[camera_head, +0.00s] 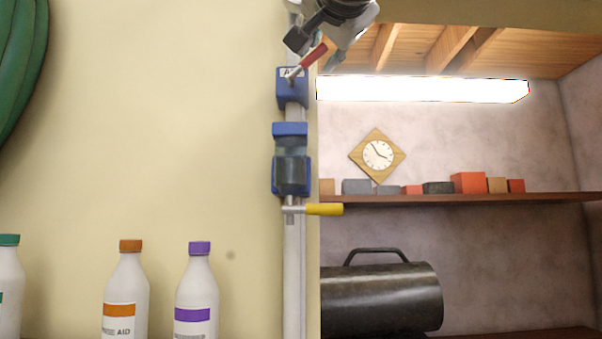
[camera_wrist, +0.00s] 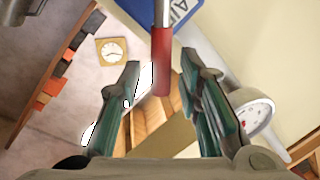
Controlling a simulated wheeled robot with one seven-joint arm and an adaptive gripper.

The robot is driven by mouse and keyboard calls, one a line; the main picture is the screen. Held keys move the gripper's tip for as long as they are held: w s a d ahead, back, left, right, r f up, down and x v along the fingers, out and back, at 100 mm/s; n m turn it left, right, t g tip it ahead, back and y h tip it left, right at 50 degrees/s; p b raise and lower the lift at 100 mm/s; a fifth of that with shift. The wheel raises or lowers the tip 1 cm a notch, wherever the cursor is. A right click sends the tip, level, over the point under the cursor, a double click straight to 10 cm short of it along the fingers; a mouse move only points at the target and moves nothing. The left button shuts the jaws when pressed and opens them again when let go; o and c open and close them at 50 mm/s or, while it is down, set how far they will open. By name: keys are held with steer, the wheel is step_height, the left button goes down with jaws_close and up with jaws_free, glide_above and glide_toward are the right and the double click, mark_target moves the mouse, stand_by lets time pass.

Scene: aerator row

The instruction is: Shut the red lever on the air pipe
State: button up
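The red lever (camera_head: 313,56) sits on a blue valve block (camera_head: 292,90) high on the grey vertical air pipe (camera_head: 293,255). It slants up and to the right from its pivot. My gripper (camera_head: 318,50) is at the top of the head view, around the lever's upper end. In the wrist view my gripper (camera_wrist: 161,68) is open, and the red lever (camera_wrist: 162,66) reaches down between the fingertips, nearer the right finger. A gap shows on the left side; contact on the right is hard to tell. The blue block (camera_wrist: 190,8) with lettering shows behind.
A yellow lever (camera_head: 324,209) points right, lower on the same pipe, below a blue-and-dark fitting (camera_head: 291,160). A round gauge (camera_wrist: 255,115) is close to the right finger. Bottles (camera_head: 126,290) stand lower left. A shelf (camera_head: 450,199) with blocks is at right.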

steer(key=s+d+f, duration=0.1)
steer(key=s, duration=1.1)
steer(key=shift+f, duration=0.3)
steer(key=shift+d, duration=0.1)
steer(key=shift+c, duration=0.3)
